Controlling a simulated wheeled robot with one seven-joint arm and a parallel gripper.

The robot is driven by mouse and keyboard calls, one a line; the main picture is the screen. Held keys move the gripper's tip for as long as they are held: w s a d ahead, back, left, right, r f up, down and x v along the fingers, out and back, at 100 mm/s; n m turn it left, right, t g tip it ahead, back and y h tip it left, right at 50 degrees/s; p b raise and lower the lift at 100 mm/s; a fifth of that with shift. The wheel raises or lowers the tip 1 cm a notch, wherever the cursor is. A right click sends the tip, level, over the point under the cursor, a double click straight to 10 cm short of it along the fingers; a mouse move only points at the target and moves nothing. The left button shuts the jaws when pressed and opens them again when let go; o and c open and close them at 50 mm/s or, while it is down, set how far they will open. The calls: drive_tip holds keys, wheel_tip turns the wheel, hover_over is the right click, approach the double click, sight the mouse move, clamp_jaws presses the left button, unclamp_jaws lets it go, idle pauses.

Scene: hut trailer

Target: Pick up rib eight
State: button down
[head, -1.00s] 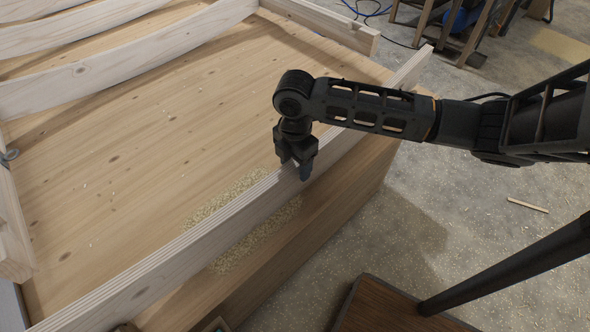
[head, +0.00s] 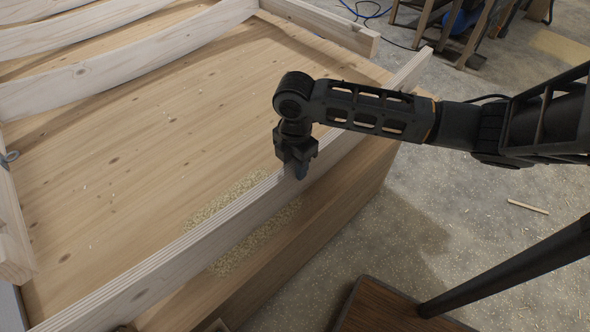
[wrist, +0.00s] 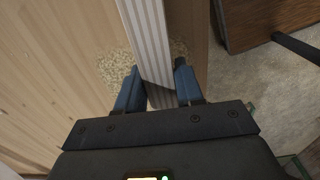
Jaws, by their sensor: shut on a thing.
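A long pale layered-wood rib (head: 180,258), which I take to be rib eight, runs diagonally from the lower left to the upper right of the head view. It stands on edge along the near side of the wooden table. My gripper (head: 297,172) points down over its middle, shut on it. In the wrist view, the blue fingers of my gripper (wrist: 157,90) lie on either side of the rib (wrist: 146,35). I cannot tell whether the rib is clear of the table.
The wooden table top (head: 110,190) carries sawdust (head: 225,203) beside the rib. Other curved ribs (head: 130,60) lie across its far left. A brown board (head: 385,312) is low at the front. Concrete floor (head: 470,240) lies to the right.

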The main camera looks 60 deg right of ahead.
drive_tip(key=shift+r, duration=0.2)
drive_tip(key=shift+r, duration=0.65)
drive_tip(key=r, duration=0.1)
drive_tip(key=r+b, duration=0.1)
drive_tip(key=shift+s+d+r, duration=0.1)
drive_tip(key=shift+d+r, duration=0.15)
drive_tip(key=shift+r, duration=0.1)
drive_tip(key=s+d+r+b, duration=0.2)
drive_tip(key=s+d+r, duration=0.4)
drive_tip(key=d, duration=0.3)
drive_tip(key=shift+s+r, duration=0.35)
drive_tip(key=shift+s, duration=0.05)
drive_tip(key=shift+a, duration=0.1)
